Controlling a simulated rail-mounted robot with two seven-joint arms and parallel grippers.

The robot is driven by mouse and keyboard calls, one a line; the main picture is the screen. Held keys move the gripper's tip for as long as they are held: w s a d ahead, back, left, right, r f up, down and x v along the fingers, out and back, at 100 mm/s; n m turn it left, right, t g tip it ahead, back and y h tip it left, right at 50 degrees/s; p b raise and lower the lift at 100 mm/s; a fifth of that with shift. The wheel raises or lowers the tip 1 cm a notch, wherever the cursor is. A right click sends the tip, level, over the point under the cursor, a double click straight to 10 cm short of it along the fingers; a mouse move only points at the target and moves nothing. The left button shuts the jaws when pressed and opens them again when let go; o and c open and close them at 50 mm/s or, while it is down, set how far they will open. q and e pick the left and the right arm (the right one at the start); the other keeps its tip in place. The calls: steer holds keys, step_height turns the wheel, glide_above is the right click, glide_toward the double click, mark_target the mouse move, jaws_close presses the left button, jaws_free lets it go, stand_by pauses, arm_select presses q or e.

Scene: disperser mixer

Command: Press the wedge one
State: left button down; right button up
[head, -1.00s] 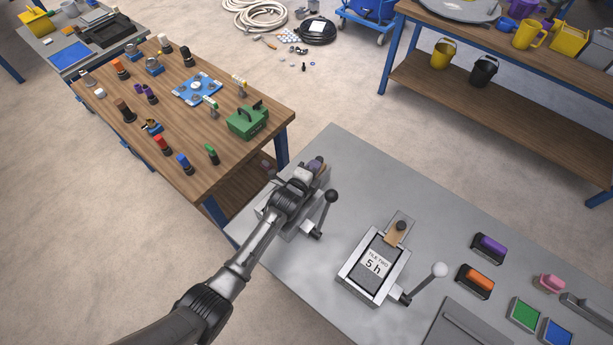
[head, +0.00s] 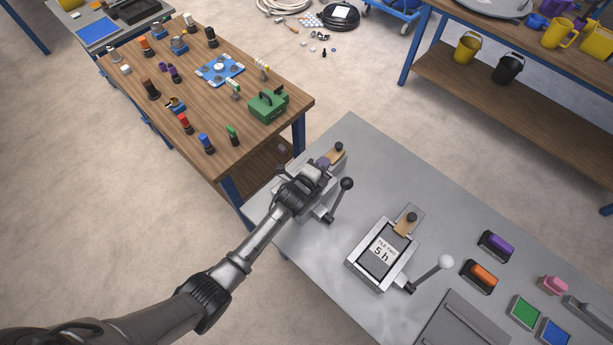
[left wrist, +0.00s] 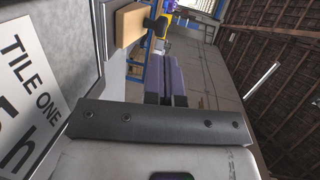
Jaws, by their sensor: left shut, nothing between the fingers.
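The tile one fixture (head: 318,212) is at the near left of the grey bench, mostly hidden behind my left arm. Its tan wedge (head: 335,157) with a dark knob shows just past the fingertips. In the left wrist view the tan wedge (left wrist: 130,23) is at upper left, beyond the "TILE ONE" label (left wrist: 30,95). My left gripper (head: 324,163) has purple fingers, shut and empty, over the fixture just short of the wedge. In the wrist view the shut fingers (left wrist: 165,78) appear apart from the wedge. My right gripper is not in view.
The "TILE TWO" fixture (head: 380,255) stands to the right with its own wedge and a white-knobbed lever (head: 445,262). A black-knobbed lever (head: 346,184) stands beside the first fixture. Purple (head: 496,244) and orange (head: 480,275) switches lie farther right.

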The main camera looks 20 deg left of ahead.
arm_select(q)
steer(key=v, duration=0.7)
steer(key=shift+s+r, duration=0.15)
steer(key=shift+s, duration=0.25)
